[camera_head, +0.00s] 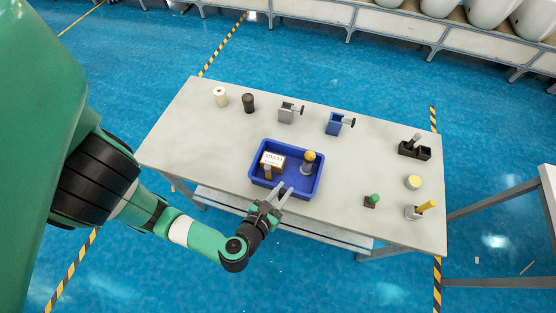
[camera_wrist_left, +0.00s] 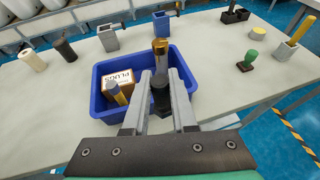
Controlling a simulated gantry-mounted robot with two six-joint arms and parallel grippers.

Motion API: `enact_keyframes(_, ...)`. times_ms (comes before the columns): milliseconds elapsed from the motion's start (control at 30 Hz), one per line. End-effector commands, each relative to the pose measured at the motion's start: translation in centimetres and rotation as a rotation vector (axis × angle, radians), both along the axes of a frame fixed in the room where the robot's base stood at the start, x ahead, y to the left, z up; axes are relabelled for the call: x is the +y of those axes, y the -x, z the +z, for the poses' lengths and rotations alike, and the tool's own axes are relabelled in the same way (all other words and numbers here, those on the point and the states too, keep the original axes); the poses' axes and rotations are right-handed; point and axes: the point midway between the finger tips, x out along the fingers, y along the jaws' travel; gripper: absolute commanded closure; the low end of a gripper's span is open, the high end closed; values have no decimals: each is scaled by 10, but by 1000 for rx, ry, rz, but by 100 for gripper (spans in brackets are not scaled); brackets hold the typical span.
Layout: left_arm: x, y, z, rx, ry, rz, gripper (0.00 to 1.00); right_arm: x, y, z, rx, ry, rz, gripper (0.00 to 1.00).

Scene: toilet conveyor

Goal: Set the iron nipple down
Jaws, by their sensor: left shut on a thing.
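My left gripper (camera_head: 281,190) is over the front wall of the blue tray (camera_head: 290,194). In the left wrist view, the left gripper (camera_wrist_left: 161,76) is shut on a dark, short cylindrical piece, which I take to be the iron nipple (camera_wrist_left: 160,97). In that view it stands in front of a brass-and-dark upright piece (camera_wrist_left: 160,58) in the tray. I cannot tell how high the nipple is above the tray. In the head view, the nipple is not clear between the fingers. My right gripper is not in view.
A green-knobbed stamp (camera_head: 373,200) stands to the right. Bare tabletop (camera_head: 205,150) lies left of the tray.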

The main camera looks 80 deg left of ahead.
Motion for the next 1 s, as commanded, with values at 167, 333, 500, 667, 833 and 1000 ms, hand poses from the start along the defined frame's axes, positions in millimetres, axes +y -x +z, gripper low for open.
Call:
enact_keyframes(167, 2, -4, -2, -2, 0, 1, 100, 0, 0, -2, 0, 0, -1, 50)
enact_keyframes(333, 25, -17, -14, -1, 1, 11, 100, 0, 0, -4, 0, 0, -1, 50)
enact_keyframes(500, 57, -39, -32, -3, 1, 12, 100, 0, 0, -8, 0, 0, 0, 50)
enact_keyframes(667, 87, -61, -63, -1, 1, 6, 100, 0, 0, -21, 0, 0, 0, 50)
enact_keyframes(833, 105, -75, -90, -2, 2, 2, 100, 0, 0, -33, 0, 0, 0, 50)
enact_keyframes(1000, 110, -79, -94, -3, 1, -1, 100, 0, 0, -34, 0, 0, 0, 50)
